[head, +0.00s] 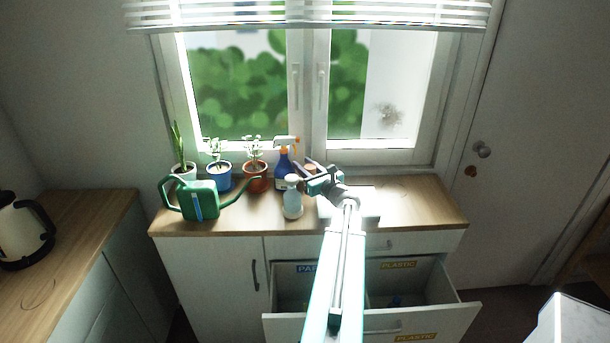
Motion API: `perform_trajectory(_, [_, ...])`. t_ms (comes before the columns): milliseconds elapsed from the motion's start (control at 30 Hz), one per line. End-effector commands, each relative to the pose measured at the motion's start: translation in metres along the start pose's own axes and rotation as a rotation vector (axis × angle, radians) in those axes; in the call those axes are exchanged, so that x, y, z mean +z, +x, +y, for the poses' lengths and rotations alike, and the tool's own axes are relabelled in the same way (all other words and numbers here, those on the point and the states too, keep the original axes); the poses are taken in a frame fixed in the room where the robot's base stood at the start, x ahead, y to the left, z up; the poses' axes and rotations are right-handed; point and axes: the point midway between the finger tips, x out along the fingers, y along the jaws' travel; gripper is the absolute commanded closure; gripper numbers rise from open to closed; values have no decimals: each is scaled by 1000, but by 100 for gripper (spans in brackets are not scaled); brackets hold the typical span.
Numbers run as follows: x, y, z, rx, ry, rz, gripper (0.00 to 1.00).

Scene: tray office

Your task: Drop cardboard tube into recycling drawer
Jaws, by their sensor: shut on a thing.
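My gripper (307,177) is over the back of the wooden counter, below the window, at the end of my outstretched arm. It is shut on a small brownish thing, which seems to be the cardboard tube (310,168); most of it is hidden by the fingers. The recycling drawer (440,319) is pulled open below the counter. Inside it, a blue label starting "PA" (307,267) marks the left part and a yellow "PLASTIC" label (398,265) the right part. My arm covers the middle of the drawer. A bluish item lies in the right part.
A white bottle (292,203) and a blue spray bottle (283,170) stand close to my gripper. A green watering can (200,200) and potted plants (219,176) fill the counter's left. The counter's right end (425,207) is mostly clear. A kettle (24,230) stands far left.

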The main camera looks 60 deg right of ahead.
Motion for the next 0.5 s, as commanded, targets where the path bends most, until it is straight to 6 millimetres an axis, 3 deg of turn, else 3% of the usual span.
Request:
perform_trajectory(33, [-11, 0, -1, -1, 2, 1, 90])
perform_trajectory(200, [-29, -2, -6, -7, 2, 1, 90])
perform_trajectory(500, [-31, -4, -9, -10, 0, 0, 90])
